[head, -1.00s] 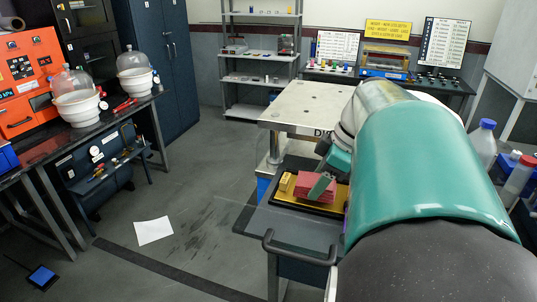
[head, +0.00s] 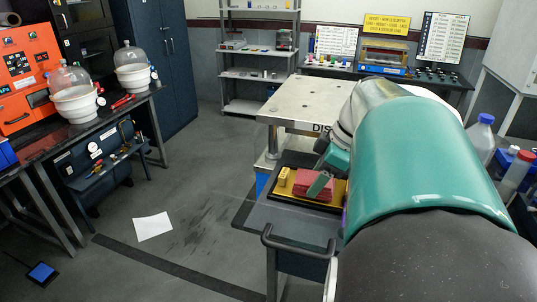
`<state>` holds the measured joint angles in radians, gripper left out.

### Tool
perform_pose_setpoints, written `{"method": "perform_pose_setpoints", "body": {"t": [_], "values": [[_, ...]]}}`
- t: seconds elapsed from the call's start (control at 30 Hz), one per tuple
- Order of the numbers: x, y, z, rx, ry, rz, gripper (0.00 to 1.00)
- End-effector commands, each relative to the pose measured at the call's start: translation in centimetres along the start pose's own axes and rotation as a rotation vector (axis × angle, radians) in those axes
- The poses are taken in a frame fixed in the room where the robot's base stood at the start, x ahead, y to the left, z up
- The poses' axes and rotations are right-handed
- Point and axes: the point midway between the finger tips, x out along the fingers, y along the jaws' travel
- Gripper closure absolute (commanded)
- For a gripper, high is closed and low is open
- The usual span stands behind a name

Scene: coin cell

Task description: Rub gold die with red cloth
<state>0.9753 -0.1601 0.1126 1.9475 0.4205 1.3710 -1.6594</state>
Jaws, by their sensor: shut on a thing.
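The red cloth (head: 308,185) is a folded red block over a yellow tray on the cart, right of the gold die. The gold die (head: 283,177) is a small yellow block at the tray's left end; a narrow gap seems to separate it from the cloth. My gripper (head: 319,184) reaches down from the right with a teal-grey finger against the cloth and is shut on it. My arm hides the right part of the tray and the other finger.
The dark cart (head: 280,215) has a raised handle (head: 300,245) at its front. A pale metal table (head: 305,105) stands just behind it. Bottles (head: 483,140) stand at the right. A white paper (head: 153,227) lies on open floor at the left.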

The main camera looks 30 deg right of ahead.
Motion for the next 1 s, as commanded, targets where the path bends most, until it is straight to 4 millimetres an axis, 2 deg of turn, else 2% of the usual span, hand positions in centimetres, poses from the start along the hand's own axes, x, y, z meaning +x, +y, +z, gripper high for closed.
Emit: {"method": "perform_pose_setpoints", "body": {"t": [0.73,1.0], "values": [[1.1,0.1,0.4,-0.001,0.0,-0.001,0.61],[1.0,2.0,0.5,-0.001,0.0,-0.001,0.61]]}}
